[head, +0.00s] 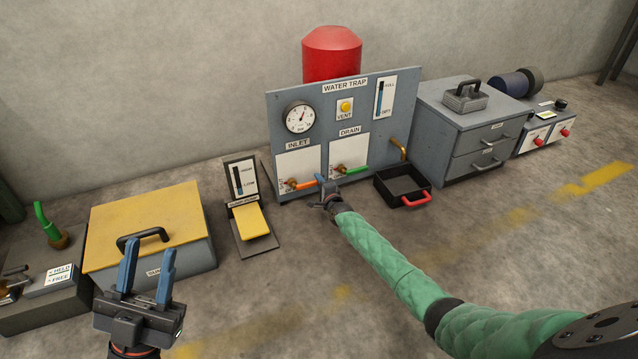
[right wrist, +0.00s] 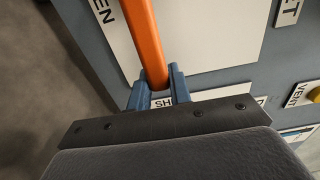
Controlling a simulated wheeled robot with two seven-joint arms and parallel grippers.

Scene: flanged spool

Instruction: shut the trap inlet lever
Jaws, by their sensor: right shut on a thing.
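The water trap panel (head: 340,105) is grey, with a white INLET plate (head: 297,158) at its lower left. The orange inlet lever (head: 303,184) points right, roughly level, from its pivot at the plate's lower left. My right gripper (head: 321,183) is shut on the lever's free end. The right wrist view shows the orange lever (right wrist: 144,40) between the blue fingertips (right wrist: 157,88). A label starting "SH" (right wrist: 164,101) lies beside them, partly hidden; one ending "EN" (right wrist: 104,12) is at the upper left. My left gripper (head: 148,272) is open and empty at the lower left.
The green drain lever (head: 356,169) is just right of my right gripper. A black tray with a red handle (head: 404,203) stands on the floor right of it. A yellow pedal (head: 251,221) and yellow-lidded box (head: 145,215) stand left. The floor in front is clear.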

